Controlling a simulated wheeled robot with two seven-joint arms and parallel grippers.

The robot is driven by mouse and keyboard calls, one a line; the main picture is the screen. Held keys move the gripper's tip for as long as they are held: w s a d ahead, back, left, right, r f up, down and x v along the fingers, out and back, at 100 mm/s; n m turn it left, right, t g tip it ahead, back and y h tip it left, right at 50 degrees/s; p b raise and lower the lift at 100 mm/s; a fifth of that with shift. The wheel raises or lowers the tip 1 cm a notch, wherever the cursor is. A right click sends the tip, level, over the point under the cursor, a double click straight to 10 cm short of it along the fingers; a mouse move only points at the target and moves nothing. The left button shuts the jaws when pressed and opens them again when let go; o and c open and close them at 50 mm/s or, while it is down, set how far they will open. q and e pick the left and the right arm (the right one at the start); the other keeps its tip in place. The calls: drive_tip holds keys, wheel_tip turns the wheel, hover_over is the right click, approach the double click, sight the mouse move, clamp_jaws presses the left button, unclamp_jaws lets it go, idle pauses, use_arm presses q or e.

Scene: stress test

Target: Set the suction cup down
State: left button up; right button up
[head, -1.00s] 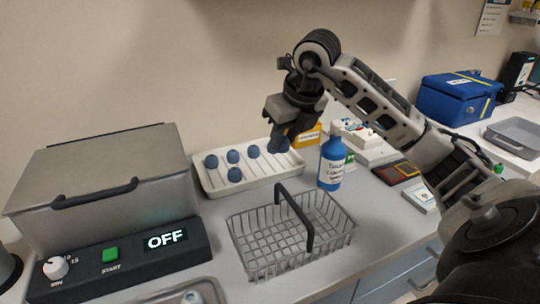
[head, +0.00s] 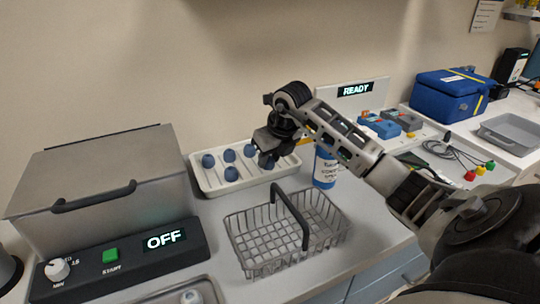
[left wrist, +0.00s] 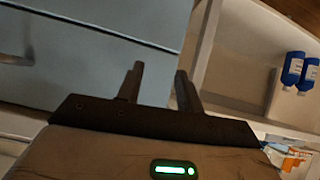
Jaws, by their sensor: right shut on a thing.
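A white slotted tray (head: 210,184) stands on the counter against the wall in the head view, holding several dark blue suction cup bulbs (head: 231,174). My right gripper (head: 268,158) reaches over the tray's right end, pointing down. It is shut on a blue suction cup (head: 268,162), which shows at its fingertips, partly hidden by the fingers. I cannot tell whether this cup touches the tray. My left gripper (left wrist: 157,82) shows only in the left wrist view, its two fingers apart with nothing between them, in front of a blue-grey drawer front.
A wire basket (head: 252,258) with a raised dark handle stands in front of the tray. A blue-labelled bottle (head: 325,170) is right of the tray, close to my right arm. A metal bath (head: 110,185) showing OFF stands left. A blue box (head: 449,97) sits far right.

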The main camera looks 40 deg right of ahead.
drive_tip(key=shift+f, duration=0.2)
drive_tip(key=o, duration=0.9)
drive_tip(key=shift+r, duration=0.1)
drive_tip(key=shift+o, duration=0.2)
drive_tip(key=v, duration=1.2)
drive_tip(key=shift+r, duration=0.1)
